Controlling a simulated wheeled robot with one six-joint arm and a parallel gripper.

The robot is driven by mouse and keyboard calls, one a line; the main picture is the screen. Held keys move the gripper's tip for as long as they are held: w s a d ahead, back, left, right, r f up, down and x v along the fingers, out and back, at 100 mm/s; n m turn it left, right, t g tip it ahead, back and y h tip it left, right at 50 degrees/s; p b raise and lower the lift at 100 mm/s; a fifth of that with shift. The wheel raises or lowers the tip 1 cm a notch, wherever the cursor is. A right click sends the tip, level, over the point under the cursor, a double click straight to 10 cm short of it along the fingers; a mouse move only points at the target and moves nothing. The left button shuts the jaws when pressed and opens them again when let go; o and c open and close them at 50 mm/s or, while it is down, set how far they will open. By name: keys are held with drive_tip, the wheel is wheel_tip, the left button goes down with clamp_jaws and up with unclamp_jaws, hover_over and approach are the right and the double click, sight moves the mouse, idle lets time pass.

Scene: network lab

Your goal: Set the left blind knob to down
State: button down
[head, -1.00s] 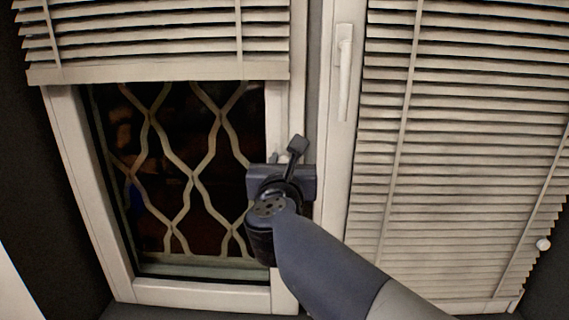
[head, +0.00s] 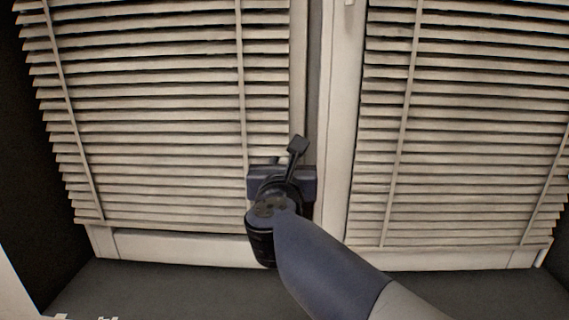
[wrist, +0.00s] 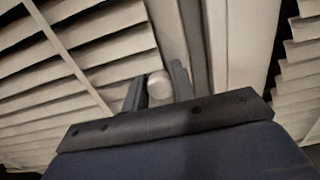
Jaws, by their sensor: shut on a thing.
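The left blind (head: 150,120) hangs over nearly the whole left window, its bottom edge close above the lower window frame. The left blind knob is a pale round knob (wrist: 159,84) in the wrist view, between the two fingers of my gripper (wrist: 158,88). My gripper is shut on it. In the head view my gripper (head: 280,172) is at the right edge of the left blind, low down, and my own wrist hides the knob and fingertips there.
The right blind (head: 460,130) covers the right window, beyond the pale middle frame post (head: 335,150). A dark sill (head: 170,285) runs below both windows. A dark wall (head: 30,190) stands at the left.

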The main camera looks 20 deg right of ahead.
drive_tip(key=shift+f+b, duration=0.6)
drive_tip(key=shift+f, duration=0.6)
drive_tip(key=c, duration=1.2)
unclamp_jaws()
drive_tip(key=shift+c, duration=0.2)
drive_tip(key=shift+s+r, duration=0.1)
drive_tip(key=shift+r, duration=0.1)
